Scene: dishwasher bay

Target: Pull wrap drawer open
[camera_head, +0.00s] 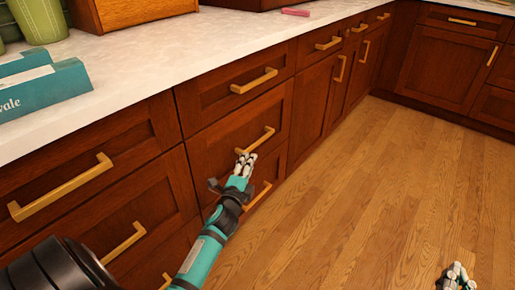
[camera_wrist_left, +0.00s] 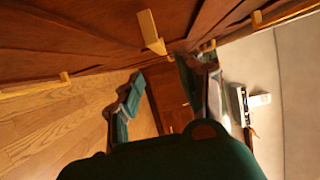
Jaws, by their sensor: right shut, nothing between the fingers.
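A bank of brown wooden drawers (camera_head: 215,138) with brass bar handles stands under the counter, all seen closed. I cannot tell which one is the wrap drawer. My left gripper (camera_head: 246,160) is in front of the middle column, just below the middle drawer's handle (camera_head: 255,140) and above the lower handle (camera_head: 258,195). In the left wrist view a brass handle (camera_wrist_left: 150,32) juts from the drawer fronts. My right gripper (camera_head: 457,275) is shut and empty, low over the floor.
The pale countertop (camera_head: 150,60) holds teal boxes (camera_head: 42,88), a green pot (camera_head: 38,20) and a pink item (camera_head: 295,11). More cabinets (camera_head: 450,60) line the back right. The wooden floor (camera_head: 370,180) before the drawers is clear.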

